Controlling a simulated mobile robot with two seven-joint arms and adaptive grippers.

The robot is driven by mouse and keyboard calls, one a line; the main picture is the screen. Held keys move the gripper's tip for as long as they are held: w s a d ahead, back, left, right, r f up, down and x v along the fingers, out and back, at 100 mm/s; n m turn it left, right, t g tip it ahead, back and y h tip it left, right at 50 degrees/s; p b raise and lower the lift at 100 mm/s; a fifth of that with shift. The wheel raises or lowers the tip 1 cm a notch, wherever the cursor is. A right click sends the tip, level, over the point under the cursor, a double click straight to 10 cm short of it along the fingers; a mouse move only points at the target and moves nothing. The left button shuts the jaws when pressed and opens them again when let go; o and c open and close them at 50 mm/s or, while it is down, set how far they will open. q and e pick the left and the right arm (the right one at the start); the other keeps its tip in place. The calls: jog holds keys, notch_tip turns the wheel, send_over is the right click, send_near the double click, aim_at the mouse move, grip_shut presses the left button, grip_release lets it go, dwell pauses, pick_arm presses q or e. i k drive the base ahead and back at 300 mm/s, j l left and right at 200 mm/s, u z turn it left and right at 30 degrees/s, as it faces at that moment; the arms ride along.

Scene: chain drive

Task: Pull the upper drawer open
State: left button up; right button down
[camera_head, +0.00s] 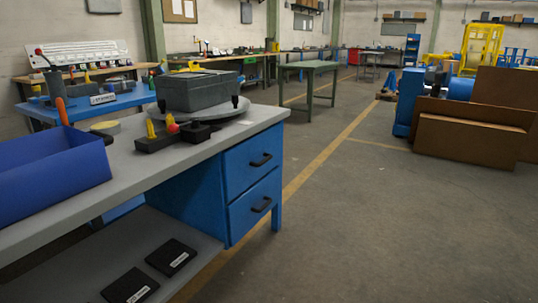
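The upper drawer (250,163) is the top one of two blue drawers at the right end of the grey workbench (233,129). It looks shut, its front flush with the cabinet. Its dark bar handle (261,160) sits on the middle of the front. The lower drawer (254,207) below it also looks shut and has a similar handle (261,205). Neither of my grippers is in the head view.
On the bench stand a blue bin (50,178), a grey box (198,91) on a round plate, and a black holder (158,142) with coloured tools. Black cases (171,257) lie on the lower shelf (200,262). The floor (380,220) right of the drawers is clear.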

aim_at(244, 163)
jog(key=i+l, duration=0.45)
jog(key=i, duration=0.15)
jog(key=i+l+u, duration=0.1)
jog(key=i+l, duration=0.3)
jog(key=i, duration=0.2)
